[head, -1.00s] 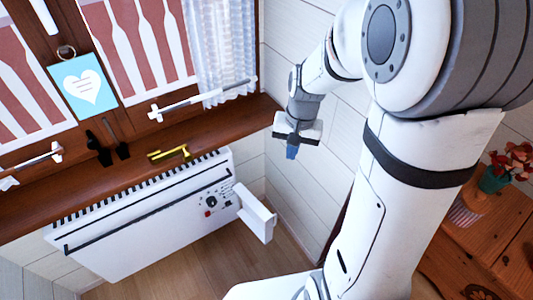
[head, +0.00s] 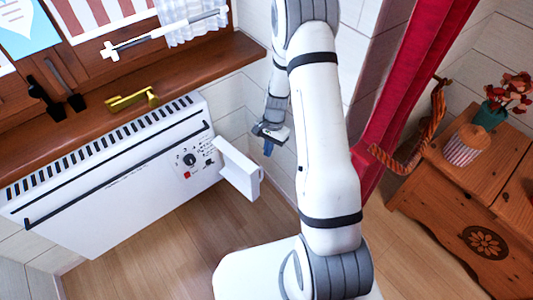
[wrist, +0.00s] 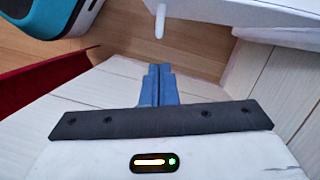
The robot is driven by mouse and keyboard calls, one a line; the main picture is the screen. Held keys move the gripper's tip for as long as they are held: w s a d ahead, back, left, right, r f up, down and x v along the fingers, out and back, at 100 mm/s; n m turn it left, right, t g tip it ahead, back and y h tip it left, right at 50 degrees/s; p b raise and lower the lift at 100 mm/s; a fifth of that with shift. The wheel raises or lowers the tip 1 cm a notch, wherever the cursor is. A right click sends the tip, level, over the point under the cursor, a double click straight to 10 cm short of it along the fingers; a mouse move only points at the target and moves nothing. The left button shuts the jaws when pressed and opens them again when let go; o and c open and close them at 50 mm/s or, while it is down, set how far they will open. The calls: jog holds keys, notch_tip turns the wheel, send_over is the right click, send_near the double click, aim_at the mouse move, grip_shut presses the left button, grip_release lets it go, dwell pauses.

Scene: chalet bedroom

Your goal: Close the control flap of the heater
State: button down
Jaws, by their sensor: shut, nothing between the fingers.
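The white heater (head: 110,185) is mounted under the wooden window sill. Its control panel (head: 192,158) with a dark knob and a red switch is exposed at the right end. The white control flap (head: 238,168) stands open, sticking out from the heater's right end. My gripper (head: 268,148) is just to the right of the flap's upper edge in the head view; I cannot tell whether they touch. The blue fingers (wrist: 158,85) are together and empty in the wrist view. A white surface (wrist: 270,12) with a small white peg (wrist: 160,20) shows above them; I cannot tell whether it is the flap.
A yellow object (head: 132,99) and dark items (head: 52,98) lie on the sill (head: 180,85). A red curtain (head: 405,90) hangs right of my arm, near a wooden cabinet (head: 480,195). A teal-and-black object (wrist: 50,25) shows in the wrist view. The floor before the heater is clear.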

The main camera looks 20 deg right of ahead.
jog(key=b+x, duration=0.2)
jog(key=x, duration=0.5)
jog(key=shift+f, duration=0.35)
jog(key=shift+a, duration=0.1)
